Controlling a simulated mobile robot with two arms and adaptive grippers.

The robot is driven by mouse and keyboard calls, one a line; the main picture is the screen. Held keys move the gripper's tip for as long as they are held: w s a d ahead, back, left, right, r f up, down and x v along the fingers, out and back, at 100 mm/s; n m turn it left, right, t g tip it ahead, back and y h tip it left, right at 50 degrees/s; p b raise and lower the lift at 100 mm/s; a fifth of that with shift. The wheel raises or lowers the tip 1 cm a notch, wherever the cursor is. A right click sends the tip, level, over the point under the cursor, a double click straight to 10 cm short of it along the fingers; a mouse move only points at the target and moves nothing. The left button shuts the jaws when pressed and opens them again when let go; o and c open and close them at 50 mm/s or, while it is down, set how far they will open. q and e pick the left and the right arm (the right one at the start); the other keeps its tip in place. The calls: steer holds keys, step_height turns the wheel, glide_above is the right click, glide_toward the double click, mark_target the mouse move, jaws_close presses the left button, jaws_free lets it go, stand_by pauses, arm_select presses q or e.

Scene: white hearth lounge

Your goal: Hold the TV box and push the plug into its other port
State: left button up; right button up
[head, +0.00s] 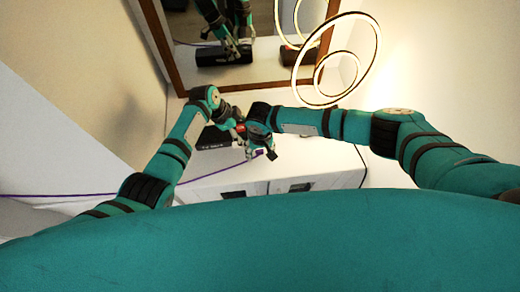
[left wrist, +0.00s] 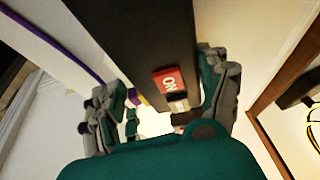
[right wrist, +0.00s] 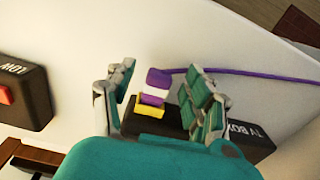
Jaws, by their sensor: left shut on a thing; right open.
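My left gripper (head: 238,120) is shut on a long dark box, the TV box (head: 213,138). In the left wrist view the TV box (left wrist: 130,40) runs between the fingers (left wrist: 165,95) and carries a red lettered patch. In the right wrist view a dark box lettered TV BOX (right wrist: 240,130) lies behind my right gripper's fingers. My right gripper (head: 264,153) is open, and its fingers (right wrist: 160,95) stand on either side of the purple, white and yellow plug (right wrist: 155,88). The plug's yellow end is by the dark box; whether it is inserted, I cannot tell.
A purple cable (right wrist: 260,75) runs from the plug; it also crosses the white cabinet (head: 310,165) in the head view. A dark box with a red part (right wrist: 25,95) shows at left in the right wrist view. A brown-framed mirror (head: 165,50) and lit ring lamp (head: 300,75) stand behind.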

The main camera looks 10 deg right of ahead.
mark_target(227, 133)
steer(key=shift+r, duration=0.15)
arm_select(q)
steer(key=shift+s, duration=0.1)
arm_select(e)
steer(key=shift+r, duration=3.35)
arm_select(q)
steer(key=o, duration=1.6)
steer(key=shift+r, duration=0.1)
steer(key=v, duration=1.1)
steer(key=shift+a+r, duration=0.25)
steer(key=shift+r, duration=0.05)
arm_select(e)
steer(key=shift+s, duration=0.1)
